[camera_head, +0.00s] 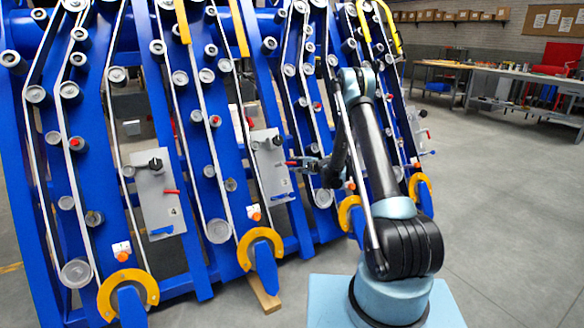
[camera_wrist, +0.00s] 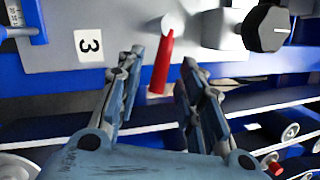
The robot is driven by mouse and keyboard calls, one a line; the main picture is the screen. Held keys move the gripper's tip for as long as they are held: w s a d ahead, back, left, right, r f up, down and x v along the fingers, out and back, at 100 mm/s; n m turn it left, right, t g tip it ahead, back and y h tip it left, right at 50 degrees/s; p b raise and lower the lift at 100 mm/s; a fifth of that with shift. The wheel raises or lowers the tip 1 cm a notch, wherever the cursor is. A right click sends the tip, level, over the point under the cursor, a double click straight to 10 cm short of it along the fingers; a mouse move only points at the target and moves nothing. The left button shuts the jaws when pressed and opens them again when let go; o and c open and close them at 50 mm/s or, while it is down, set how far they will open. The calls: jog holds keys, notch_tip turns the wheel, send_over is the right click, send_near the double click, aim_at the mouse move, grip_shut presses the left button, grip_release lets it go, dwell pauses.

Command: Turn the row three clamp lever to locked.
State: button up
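My gripper (camera_wrist: 160,66) is open, with one finger on each side of the lever. The right finger looks nearer to the lever than the left, and I cannot tell whether it touches. In the head view, my gripper (camera_head: 304,164) reaches left toward the grey plate (camera_head: 270,180), where the lever's red tip (camera_head: 290,163) shows beside the fingers.
A black knob (camera_wrist: 268,28) sits on the plate right of the lever. Blue chassis beams with rollers and belts surround the plate. Another grey plate (camera_head: 158,205) with a red lever (camera_head: 172,191) stands further left. Floor to the right is clear before the workbenches (camera_head: 520,88).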

aim_at(293, 164)
jog(key=shift+x, duration=1.7)
jog(key=shift+c, duration=0.6)
grip_shut()
